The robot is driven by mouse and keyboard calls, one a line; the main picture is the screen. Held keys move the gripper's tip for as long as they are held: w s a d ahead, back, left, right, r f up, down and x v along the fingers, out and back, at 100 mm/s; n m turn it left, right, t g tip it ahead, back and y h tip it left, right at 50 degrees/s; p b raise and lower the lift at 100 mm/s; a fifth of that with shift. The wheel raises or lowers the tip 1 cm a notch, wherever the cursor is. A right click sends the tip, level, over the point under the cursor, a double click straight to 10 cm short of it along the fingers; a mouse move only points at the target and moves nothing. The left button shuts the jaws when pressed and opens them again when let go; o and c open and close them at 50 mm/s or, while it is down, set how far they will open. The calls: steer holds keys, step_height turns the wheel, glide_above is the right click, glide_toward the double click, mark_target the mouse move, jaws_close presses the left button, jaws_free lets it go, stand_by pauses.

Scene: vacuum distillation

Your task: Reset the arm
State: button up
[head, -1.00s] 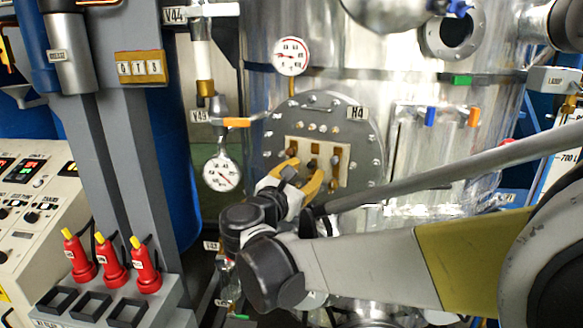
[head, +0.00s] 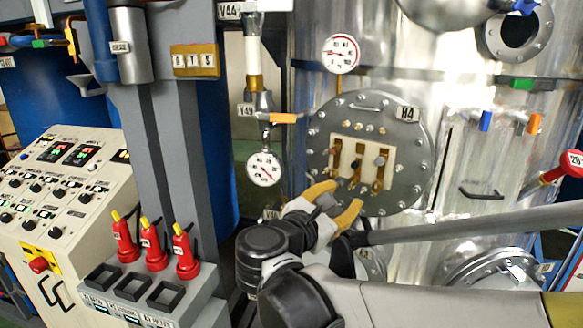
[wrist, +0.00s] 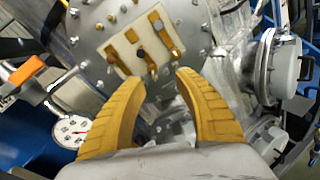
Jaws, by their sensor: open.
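My gripper (head: 336,200) has yellow fingers and is open and empty. In the head view it is in front of the lower edge of the round H4 flange (head: 410,150) on the metal vessel. In the wrist view my gripper (wrist: 160,85) shows its two fingers spread apart, with nothing between them but the vessel behind. A cream plate (head: 362,165) with several brass levers is on the flange, above the fingertips. That plate also shows in the wrist view (wrist: 125,60). My arm reaches in from the lower right of the head view.
A gauge (head: 264,168) and an orange-handled valve (head: 283,118) are left of the flange. Three red plugs (head: 155,252) stand on a grey holder beside a control panel (head: 75,185). A round port (wrist: 280,65) juts out at right in the wrist view.

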steer(key=s+d+f+m+g+y+b, duration=0.2)
steer(key=s+d+f+m+b, duration=0.25)
steer(key=f, duration=0.45)
steer(key=s+d+f+m+g+y+b, duration=0.25)
steer(key=s+d+f+m, duration=0.2)
steer(key=f, duration=0.45)
steer(key=s+a+f+m+y+b, duration=0.2)
steer(key=s+f+m+y+b, duration=0.1)
steer(key=f+m, duration=0.4)
steer(key=s+a+f+m+g+y+b, duration=0.1)
steer(key=s+f+m+y+b, duration=0.2)
steer(key=s+f+m, duration=0.3)
steer(key=shift+s+a+f+m+b, duration=0.35)
steer(key=shift+s+m+b, duration=0.55)
steer(key=shift+m, duration=0.1)
steer(key=shift+g, duration=0.25)
